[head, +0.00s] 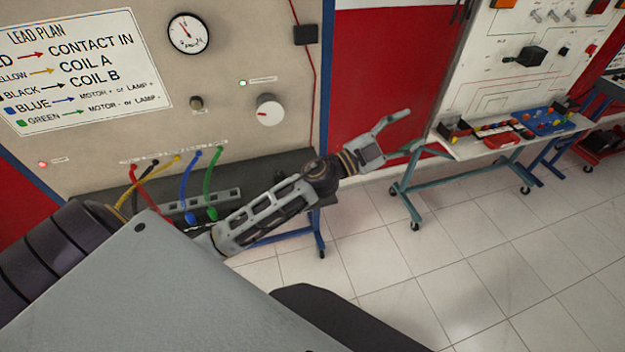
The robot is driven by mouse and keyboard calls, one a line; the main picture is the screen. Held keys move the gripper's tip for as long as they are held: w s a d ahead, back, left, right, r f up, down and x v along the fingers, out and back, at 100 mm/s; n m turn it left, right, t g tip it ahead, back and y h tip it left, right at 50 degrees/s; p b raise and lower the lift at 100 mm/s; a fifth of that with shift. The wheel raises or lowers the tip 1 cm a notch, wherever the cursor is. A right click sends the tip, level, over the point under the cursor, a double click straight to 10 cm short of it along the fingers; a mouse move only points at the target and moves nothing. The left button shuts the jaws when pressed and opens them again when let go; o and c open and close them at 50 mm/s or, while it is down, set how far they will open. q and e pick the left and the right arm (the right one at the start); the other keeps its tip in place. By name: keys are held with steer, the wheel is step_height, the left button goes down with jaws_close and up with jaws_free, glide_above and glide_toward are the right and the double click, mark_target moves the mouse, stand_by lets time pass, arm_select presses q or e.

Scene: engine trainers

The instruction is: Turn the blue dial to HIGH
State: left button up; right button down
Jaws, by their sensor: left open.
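My left gripper (409,131) is open and empty, held out in front of a red panel, with the floor and a trolley behind it. No dial that is clearly blue shows in the head view. A white round knob (269,110) with a small red mark sits on the beige trainer panel, left of my gripper and apart from it. A small dark knob (196,103) is further left on that panel. No HIGH label is readable. My right gripper is not in view.
The beige panel (225,60) carries a gauge (188,33), a lead plan sign (80,68) and several coloured leads (188,180). A wheeled bench (470,147) with trays and tools stands right of my gripper. The tiled floor (450,260) is clear at lower right.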

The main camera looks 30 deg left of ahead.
arm_select(q)
steer(key=s+d+f+m+g+h, duration=0.35)
steer(key=d+m+g, duration=0.25)
steer(key=m+g, duration=0.45)
steer(key=a+f+m+g+y, duration=0.2)
steer(key=a+f+g+y, duration=0.3)
steer(key=f, duration=0.3)
steer(key=a+f+n+g+y, duration=0.2)
steer(key=a+y, duration=0.9)
steer(key=a, duration=1.3)
steer(key=shift+w+a+f+n, duration=0.2)
steer(key=shift+w+n, duration=0.05)
steer(key=shift+n, duration=0.6)
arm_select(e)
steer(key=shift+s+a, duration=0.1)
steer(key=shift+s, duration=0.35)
arm_select(q)
steer(key=shift+f, duration=0.2)
steer(key=shift+f+p, duration=1.25)
steer(key=shift+f, duration=5.5)
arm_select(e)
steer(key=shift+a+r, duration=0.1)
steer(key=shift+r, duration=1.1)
